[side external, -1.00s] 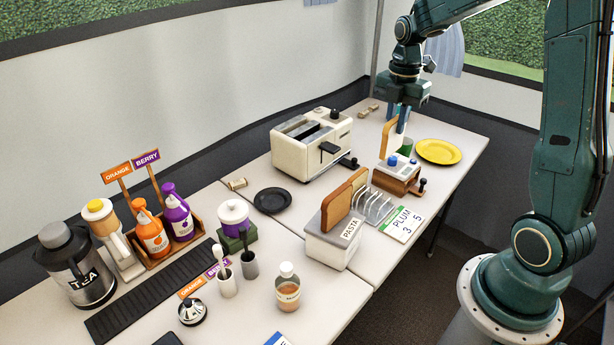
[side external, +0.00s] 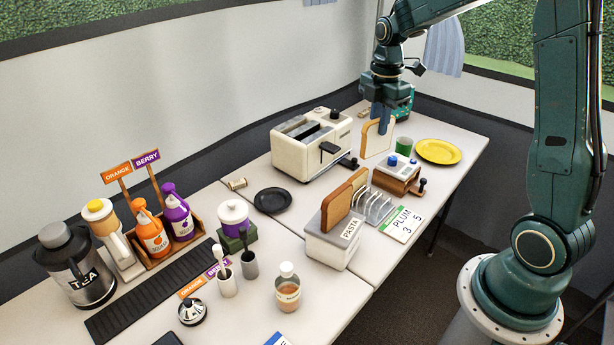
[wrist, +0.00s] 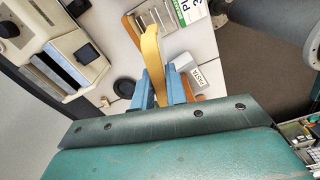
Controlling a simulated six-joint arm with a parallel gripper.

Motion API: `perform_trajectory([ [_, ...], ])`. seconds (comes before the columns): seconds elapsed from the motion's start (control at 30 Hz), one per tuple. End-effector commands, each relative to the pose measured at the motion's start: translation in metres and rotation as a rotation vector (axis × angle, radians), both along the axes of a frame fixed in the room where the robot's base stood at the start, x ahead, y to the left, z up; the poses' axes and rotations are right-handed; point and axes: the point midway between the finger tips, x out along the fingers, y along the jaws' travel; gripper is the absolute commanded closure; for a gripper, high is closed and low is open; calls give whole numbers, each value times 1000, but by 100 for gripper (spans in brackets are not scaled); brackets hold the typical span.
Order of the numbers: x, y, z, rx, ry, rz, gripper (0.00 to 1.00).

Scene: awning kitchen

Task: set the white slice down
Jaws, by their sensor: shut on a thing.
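The white slice (side external: 376,142), pale with a tan crust, hangs upright between the fingers of my gripper (side external: 382,120), to the right of the toaster (side external: 308,152). My gripper is shut on its upper part. In the wrist view, the slice (wrist: 152,52) shows edge-on, as a yellow-tan strip, between my blue fingers (wrist: 160,92). Its lower edge is close to the table in the side view; I cannot tell whether it touches. Brown slices (side external: 337,208) stand upright at the box labelled PASTA (side external: 330,247).
A wire rack (side external: 376,207) and PLUM card (side external: 404,223) are nearer.

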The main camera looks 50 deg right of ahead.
Motion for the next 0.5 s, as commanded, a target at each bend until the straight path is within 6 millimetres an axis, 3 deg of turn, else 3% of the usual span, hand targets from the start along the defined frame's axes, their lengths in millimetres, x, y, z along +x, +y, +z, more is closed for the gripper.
perform_trajectory([
  [0.5, 43, 57, -2, 0, 0, -415, 99],
])
